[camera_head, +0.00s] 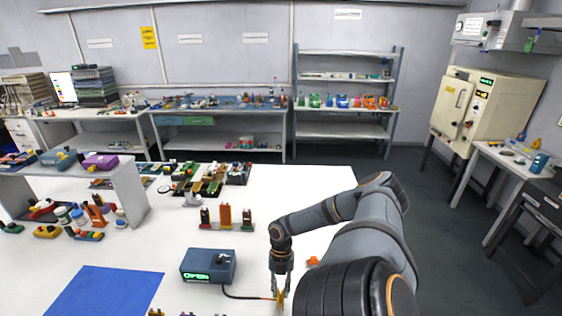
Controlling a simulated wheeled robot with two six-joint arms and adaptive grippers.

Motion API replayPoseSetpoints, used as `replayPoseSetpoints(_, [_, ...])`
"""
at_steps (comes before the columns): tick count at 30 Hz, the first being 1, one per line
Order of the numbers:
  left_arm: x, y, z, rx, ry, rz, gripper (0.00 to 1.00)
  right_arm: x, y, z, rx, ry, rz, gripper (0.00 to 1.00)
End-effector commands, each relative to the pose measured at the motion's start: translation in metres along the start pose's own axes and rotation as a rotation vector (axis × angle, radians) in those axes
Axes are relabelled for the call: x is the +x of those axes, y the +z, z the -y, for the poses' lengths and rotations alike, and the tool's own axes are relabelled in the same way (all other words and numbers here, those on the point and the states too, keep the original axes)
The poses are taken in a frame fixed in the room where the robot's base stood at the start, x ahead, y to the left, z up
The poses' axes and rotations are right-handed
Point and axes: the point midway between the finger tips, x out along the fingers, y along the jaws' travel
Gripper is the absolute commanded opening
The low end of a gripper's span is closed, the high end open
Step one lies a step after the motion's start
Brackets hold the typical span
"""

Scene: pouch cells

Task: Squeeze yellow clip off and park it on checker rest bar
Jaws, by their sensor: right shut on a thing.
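The checker (208,266) is a blue box with a dark knob on top and a lit green display that reads OPEN. It stands on the white table at the front. A dark cable runs from its right side to the yellow clip (280,299) near the bottom edge. My right gripper (281,286) points down and is shut on the yellow clip, to the right of the checker. The clip is small and partly covered by the fingers; I cannot tell what its jaws touch. I cannot make out the rest bar clearly. My left gripper is not in view.
A blue mat (103,291) lies at the front left. A rack with upright orange and dark pieces (226,217) stands behind the checker. A small orange piece (312,261) lies near my right arm. A white raised shelf (130,190) stands at left. The table's middle is mostly clear.

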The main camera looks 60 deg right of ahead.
Motion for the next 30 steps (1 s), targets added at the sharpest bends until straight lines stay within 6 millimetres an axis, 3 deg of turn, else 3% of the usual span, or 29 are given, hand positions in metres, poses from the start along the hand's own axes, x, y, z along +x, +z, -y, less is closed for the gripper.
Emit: replayPoseSetpoints(30, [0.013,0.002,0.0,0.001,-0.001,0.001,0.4,0.017,0.005,0.002,0.0,-0.001,0.0,0.0])
